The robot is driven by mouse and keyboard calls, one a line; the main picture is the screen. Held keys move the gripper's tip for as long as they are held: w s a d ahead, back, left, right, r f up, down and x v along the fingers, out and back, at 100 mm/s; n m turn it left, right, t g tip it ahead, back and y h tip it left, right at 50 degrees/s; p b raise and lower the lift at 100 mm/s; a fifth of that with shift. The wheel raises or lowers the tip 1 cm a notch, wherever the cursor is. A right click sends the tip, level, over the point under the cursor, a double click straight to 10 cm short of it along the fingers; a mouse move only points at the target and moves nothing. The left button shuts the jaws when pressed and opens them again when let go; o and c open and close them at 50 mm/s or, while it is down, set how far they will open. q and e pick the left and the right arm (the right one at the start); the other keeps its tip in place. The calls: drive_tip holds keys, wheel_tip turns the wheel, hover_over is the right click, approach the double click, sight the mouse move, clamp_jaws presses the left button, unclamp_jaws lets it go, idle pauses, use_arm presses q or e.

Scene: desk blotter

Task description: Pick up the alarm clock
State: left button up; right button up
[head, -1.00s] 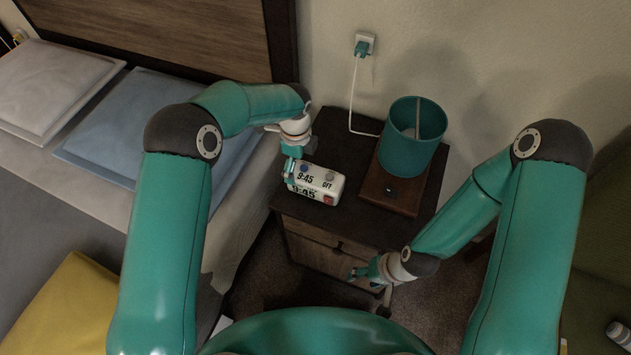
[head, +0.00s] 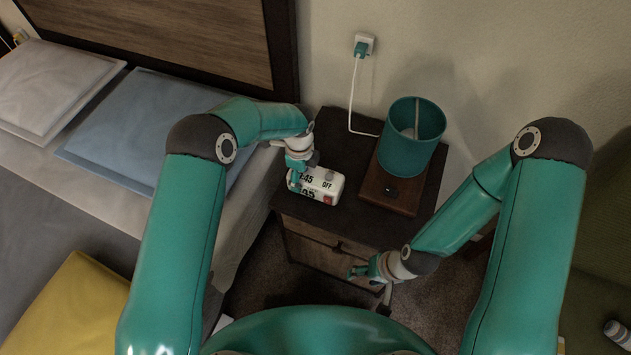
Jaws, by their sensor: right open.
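The alarm clock (head: 325,187) is a white box with black digits, "OFF" lettering and a red patch at its lower right. It sits on the dark nightstand (head: 352,222) near the front left edge. My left gripper (head: 295,183) is over the clock's left end and hides part of its digits. I cannot tell whether its fingers touch the clock or how far apart they are. My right gripper (head: 354,273) is open and empty, in front of the nightstand's drawers, away from the clock.
A teal lamp (head: 407,160) on a wooden base stands right of the clock. Its white cord (head: 351,100) runs to a wall outlet (head: 364,45). The bed with a blue pillow (head: 130,130) lies to the left. Bare nightstand top shows behind the clock.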

use_arm(q)
drive_tip(key=c, duration=0.6)
drive_tip(key=shift+r, duration=0.15)
wheel_tip(320, 180, up, 20)
drive_tip(key=shift+f, duration=0.1)
drive_tip(key=shift+f+b, duration=0.15)
drive_tip(key=shift+b, duration=0.15)
drive_tip(key=shift+f+b, duration=5.35)
drive_tip(key=shift+f, duration=4.55)
